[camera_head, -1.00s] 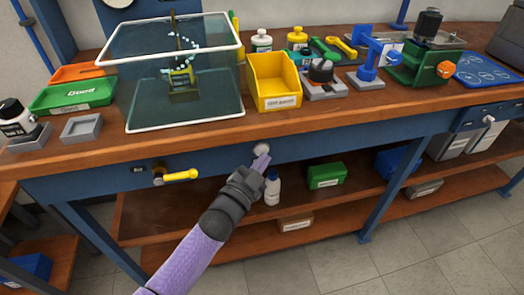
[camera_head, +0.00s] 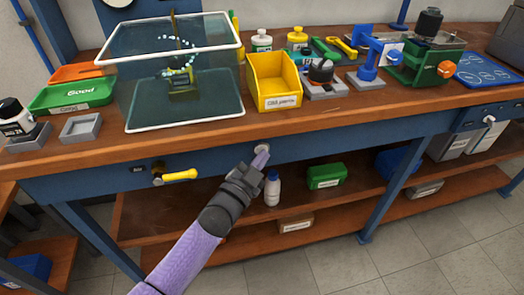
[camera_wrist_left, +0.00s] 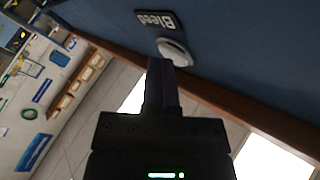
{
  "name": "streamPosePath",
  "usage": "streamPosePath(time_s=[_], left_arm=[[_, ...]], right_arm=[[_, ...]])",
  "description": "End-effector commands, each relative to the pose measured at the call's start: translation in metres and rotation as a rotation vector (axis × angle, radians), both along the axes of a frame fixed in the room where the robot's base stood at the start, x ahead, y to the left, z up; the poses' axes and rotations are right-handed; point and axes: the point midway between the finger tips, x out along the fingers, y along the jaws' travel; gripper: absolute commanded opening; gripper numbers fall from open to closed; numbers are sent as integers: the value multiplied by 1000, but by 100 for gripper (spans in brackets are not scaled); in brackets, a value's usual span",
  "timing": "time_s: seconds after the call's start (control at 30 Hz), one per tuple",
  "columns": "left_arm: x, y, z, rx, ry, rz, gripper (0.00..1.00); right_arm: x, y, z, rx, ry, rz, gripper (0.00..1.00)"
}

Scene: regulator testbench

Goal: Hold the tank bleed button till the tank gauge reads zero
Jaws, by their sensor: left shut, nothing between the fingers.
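The bleed button (camera_head: 263,147) is a pale round knob on the blue front rail of the bench. In the left wrist view the button (camera_wrist_left: 176,50) sits beside a dark label reading "Bleed" (camera_wrist_left: 156,21). My left gripper (camera_head: 261,158) is shut and empty, its fingertips at the button's lower edge in the head view. In the left wrist view the shut fingers (camera_wrist_left: 162,72) overlap the button's near edge; I cannot tell whether they touch or press it. A round white dial (camera_head: 118,2) is cut off at the top edge, so its reading is hidden.
A yellow valve handle (camera_head: 180,175) sticks out of the rail to the left. A yellow bin (camera_head: 273,78) and a glass-sided enclosure (camera_head: 183,118) stand on the bench above. A white bottle (camera_head: 272,190) and a green box (camera_head: 326,176) are on the shelf below.

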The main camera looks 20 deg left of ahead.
Motion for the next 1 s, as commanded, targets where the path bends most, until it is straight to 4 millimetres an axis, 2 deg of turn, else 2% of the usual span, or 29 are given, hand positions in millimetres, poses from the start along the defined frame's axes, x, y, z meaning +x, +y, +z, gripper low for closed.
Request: streamPosePath(time_s=[0.57,1.0], left_arm=[[-1,0,0,-1,0,0,0],[-15,-10,0,0,0,0,0]], right_arm=[[0,5,0,8,1,-3,58],[2,-1,10,-2,-7,1,58]])
